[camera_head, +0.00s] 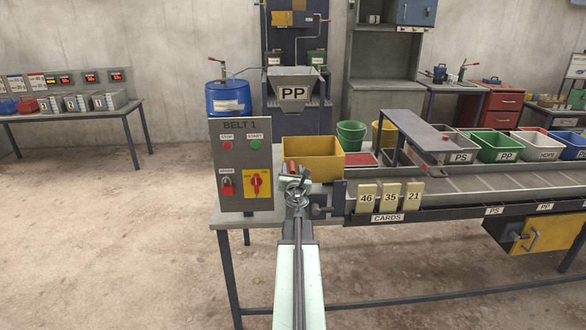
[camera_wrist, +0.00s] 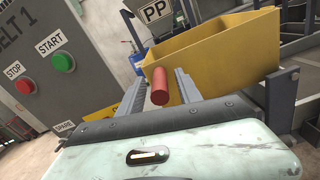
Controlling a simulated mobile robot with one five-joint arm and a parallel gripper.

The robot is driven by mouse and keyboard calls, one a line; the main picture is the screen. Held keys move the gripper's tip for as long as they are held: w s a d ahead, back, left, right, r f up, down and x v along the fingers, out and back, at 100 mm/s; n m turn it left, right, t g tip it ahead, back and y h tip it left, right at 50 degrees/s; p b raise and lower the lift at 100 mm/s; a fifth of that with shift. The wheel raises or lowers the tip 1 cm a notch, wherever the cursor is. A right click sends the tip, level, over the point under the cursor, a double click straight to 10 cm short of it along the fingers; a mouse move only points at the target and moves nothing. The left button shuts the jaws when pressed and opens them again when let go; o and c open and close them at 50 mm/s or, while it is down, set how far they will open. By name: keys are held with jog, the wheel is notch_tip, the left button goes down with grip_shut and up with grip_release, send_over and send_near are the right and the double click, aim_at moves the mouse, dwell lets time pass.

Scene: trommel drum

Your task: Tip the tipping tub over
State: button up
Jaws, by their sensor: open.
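The yellow tipping tub (camera_head: 318,158) stands upright at the left end of the belt table. Its red handle (camera_head: 291,167) shows just beyond my gripper (camera_head: 296,183) in the head view. In the wrist view the tub (camera_wrist: 215,48) fills the upper middle, with its red handle (camera_wrist: 159,88) pointing at the camera. My gripper (camera_wrist: 159,88) is open, with one finger on each side of the handle. Whether either finger touches the handle I cannot tell. The tub's inside is mostly hidden by its near wall in the head view.
The BELT 1 panel (camera_head: 241,165), with stop and start buttons, stands close left of my gripper. Numbered cards (camera_head: 390,197) hang on the table's front edge at right. A grey bridge (camera_head: 420,130) stands over the belt. The floor at left is clear.

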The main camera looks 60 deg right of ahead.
jog(key=shift+x, duration=1)
jog(key=shift+s, duration=0.1)
grip_shut()
dwell(0.5)
